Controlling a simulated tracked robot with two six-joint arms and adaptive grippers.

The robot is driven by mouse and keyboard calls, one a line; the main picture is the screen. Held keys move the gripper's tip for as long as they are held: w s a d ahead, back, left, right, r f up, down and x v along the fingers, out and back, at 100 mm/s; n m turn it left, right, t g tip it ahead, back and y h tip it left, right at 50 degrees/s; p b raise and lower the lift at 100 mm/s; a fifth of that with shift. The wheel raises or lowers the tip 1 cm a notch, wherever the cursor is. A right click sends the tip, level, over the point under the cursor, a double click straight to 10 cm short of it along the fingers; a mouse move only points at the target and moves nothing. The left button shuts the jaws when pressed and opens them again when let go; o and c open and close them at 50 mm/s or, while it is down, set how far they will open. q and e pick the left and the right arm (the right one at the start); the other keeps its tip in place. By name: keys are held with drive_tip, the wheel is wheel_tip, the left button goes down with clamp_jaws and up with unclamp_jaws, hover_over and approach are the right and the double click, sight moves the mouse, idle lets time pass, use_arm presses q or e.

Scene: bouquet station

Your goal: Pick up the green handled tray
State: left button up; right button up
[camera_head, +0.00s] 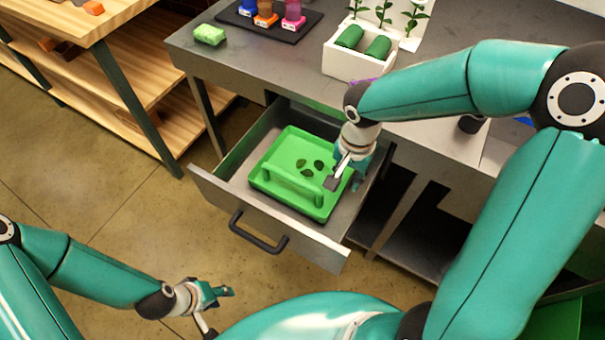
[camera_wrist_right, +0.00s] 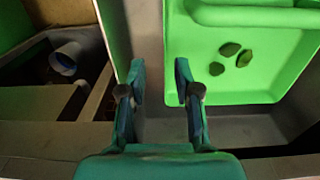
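The green handled tray (camera_head: 285,150) sits in the open drawer, with a raised bar handle along its near side and several dark green leaves in it. My right gripper (camera_head: 346,182) is over the tray's right side. In the right wrist view the right gripper (camera_wrist_right: 158,82) is open and empty; one finger overlaps the rim of the tray (camera_wrist_right: 275,82) and the other is over a green strip across a grey gap. Contact cannot be told. My left gripper (camera_head: 220,308) is open and empty, low in front of the drawer.
The grey drawer has a black pull (camera_head: 257,235) on its front panel. On the table above are a green sponge (camera_head: 209,34), a white box (camera_head: 352,66) with green rolls, a dark tray with colored bottles, and stems. A wooden shelf (camera_head: 130,90) stands left; the floor between is clear.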

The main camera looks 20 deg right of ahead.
sight(342, 192)
drive_tip(key=shift+w+a+f, duration=0.1)
drive_tip(key=shift+a+f, duration=0.05)
drive_tip(key=shift+f, duration=1.6)
drive_tip(key=shift+w+a+f, duration=0.1)
drive_tip(key=shift+f, duration=1.6)
clamp_jaws()
